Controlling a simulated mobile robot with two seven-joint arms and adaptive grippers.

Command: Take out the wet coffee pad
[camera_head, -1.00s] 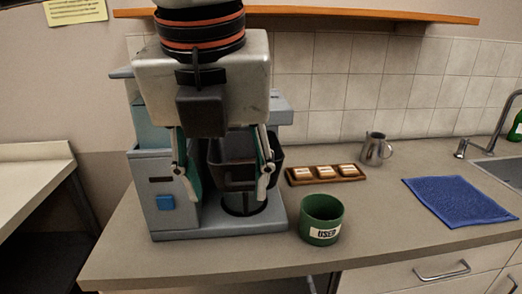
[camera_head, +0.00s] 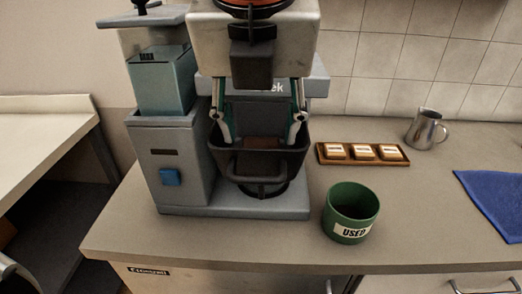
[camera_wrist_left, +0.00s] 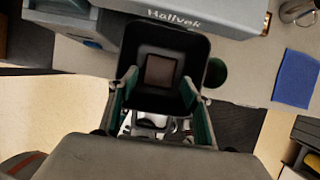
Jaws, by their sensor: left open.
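The grey-blue coffee machine (camera_head: 180,190) stands on the counter. Its black pad holder (camera_head: 262,168) sits at the front and is open at the top. In the left wrist view, a brown square coffee pad (camera_wrist_left: 160,71) lies inside the black holder (camera_wrist_left: 200,45). My left gripper (camera_head: 260,138) points down over the holder, open, with one finger near each side. In the left wrist view, the fingers (camera_wrist_left: 158,97) stand apart with nothing between them. Whether they touch the holder I cannot tell. A green container (camera_head: 350,222) marked "USED" stands right of the machine. My right gripper is not in view.
A wooden tray (camera_head: 362,161) with three light-topped pads lies behind the green container. A metal jug (camera_head: 424,131) and a blue cloth (camera_head: 492,199) are farther right. The counter (camera_head: 420,205) is clear between the container and the cloth.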

